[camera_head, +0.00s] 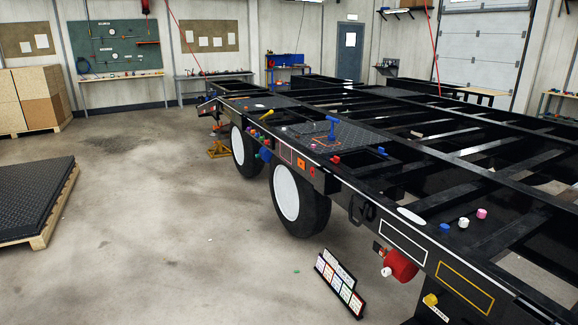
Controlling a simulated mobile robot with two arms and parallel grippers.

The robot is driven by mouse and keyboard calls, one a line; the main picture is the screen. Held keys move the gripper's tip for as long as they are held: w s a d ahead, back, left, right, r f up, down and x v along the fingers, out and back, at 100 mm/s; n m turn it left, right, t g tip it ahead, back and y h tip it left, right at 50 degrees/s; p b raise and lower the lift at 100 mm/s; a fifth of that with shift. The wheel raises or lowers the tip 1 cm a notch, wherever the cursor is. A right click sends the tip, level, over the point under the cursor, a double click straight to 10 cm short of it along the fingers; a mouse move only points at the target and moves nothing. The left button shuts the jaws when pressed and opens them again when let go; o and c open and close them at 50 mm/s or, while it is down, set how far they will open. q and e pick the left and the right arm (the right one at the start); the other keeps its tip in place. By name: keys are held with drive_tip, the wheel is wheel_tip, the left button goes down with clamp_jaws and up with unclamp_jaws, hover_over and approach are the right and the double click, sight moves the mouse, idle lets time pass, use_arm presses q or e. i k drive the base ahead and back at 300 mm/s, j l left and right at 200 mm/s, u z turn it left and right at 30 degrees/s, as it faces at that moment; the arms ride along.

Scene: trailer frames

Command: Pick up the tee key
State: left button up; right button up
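A blue T-shaped tool (331,126), which looks like the tee key, stands upright on the dark tread plate on top of the trailer frame. Its crossbar is at the top. Orange-red marks lie on the plate around its foot. A yellow handle-like piece (267,115) lies farther back on the frame; its exact shape is too small to tell. Neither of my grippers shows in this view, so the tool stands free of them.
The black trailer frame (400,208) fills the right side, with open gaps between crossbeams. Blue, white and pink knobs (463,223) sit on its near edge. A card stand (340,284) is on the floor.

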sight(331, 137)
drive_tip(key=i+z, duration=0.15)
drive_tip(key=i, duration=2.6)
